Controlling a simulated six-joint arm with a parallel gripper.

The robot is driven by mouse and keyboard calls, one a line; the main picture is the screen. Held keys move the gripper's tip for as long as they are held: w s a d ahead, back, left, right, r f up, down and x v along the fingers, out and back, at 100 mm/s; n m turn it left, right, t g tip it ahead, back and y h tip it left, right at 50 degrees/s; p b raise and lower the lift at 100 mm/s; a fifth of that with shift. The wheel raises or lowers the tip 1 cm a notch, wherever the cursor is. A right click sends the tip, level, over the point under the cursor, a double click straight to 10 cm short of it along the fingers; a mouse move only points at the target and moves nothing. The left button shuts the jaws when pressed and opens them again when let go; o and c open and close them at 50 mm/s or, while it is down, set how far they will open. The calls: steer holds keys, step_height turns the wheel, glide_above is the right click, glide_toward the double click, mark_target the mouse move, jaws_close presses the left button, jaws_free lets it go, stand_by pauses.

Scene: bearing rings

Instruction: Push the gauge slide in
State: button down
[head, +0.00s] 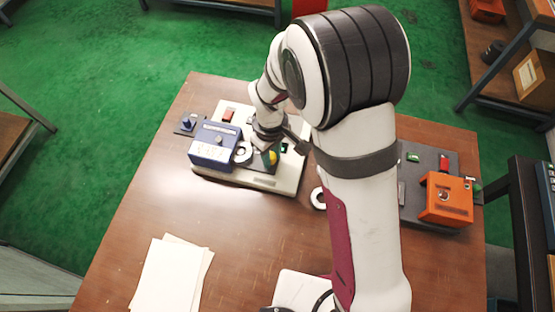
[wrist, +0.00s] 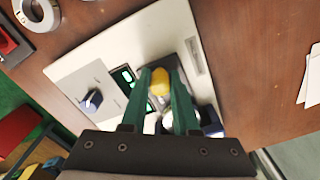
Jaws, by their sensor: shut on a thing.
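The gauge is a blue box (head: 212,156) with a pale panel, on a cream base plate (head: 232,183) at the left of the table. A metal ring (head: 242,153) sits at its right side. A yellow knob (head: 273,156), apparently the slide's handle, is to the right of the ring. My gripper (head: 267,159) is down at this knob. In the wrist view the green fingers of my gripper (wrist: 162,74) are on both sides of the yellow knob (wrist: 160,83) and shut on it. The slide's body below is mostly hidden by the fingers.
A loose ring (head: 318,198) lies on the table near the plate's right corner. Papers (head: 170,275) lie at front left. An orange box (head: 446,200) stands at right, beyond my arm.

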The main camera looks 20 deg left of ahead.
mark_target(250, 153)
steer(key=shift+a, duration=2.85)
steer(key=c, duration=0.8)
jaws_free()
steer(key=shift+c, duration=0.2)
steer(key=shift+d, duration=0.1)
steer(key=shift+r, duration=3.55)
